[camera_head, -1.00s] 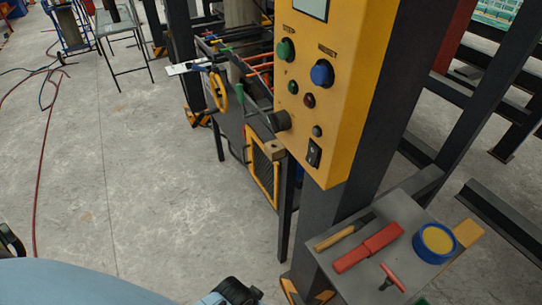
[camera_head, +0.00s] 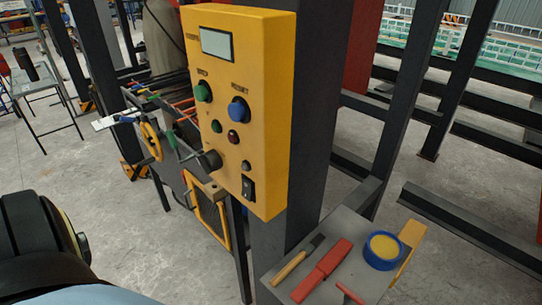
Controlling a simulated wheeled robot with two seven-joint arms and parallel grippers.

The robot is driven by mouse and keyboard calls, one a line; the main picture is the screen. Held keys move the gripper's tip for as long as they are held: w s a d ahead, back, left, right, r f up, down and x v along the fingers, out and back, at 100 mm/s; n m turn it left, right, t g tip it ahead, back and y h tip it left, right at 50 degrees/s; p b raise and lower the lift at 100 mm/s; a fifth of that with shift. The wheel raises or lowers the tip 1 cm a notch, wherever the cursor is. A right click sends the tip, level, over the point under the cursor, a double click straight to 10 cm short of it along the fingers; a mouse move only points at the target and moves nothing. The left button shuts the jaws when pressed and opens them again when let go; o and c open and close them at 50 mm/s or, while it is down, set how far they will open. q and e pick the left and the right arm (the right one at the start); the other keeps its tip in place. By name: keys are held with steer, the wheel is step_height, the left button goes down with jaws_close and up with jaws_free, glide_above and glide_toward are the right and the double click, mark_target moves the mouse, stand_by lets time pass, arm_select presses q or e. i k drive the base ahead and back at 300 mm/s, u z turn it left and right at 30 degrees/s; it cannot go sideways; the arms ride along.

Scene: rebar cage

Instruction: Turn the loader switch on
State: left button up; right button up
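A yellow control box (camera_head: 270,130) is mounted on a dark steel post in the middle of the view. Its face carries a small screen (camera_head: 217,43), a green button (camera_head: 203,92), a blue button (camera_head: 238,109), small green and red lamps and a black knob (camera_head: 209,160). A black rocker switch (camera_head: 248,187) sits low on the face at its right; I cannot read its labels or tell its position. Part of an arm of mine shows at the lower left. Neither gripper's fingers are in view.
A grey shelf (camera_head: 322,283) beside the post holds red-handled tools (camera_head: 322,268), a wooden-handled tool (camera_head: 290,267) and a blue tape roll (camera_head: 383,250). A yellow wheel (camera_head: 150,141) and rods stand left of the box. Steel beams fill the right; open floor lies at left.

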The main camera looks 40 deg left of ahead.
mark_target(211, 161)
steer(key=z, duration=2.05)
steer(key=k, duration=1.8)
steer(key=u, duration=2.4)
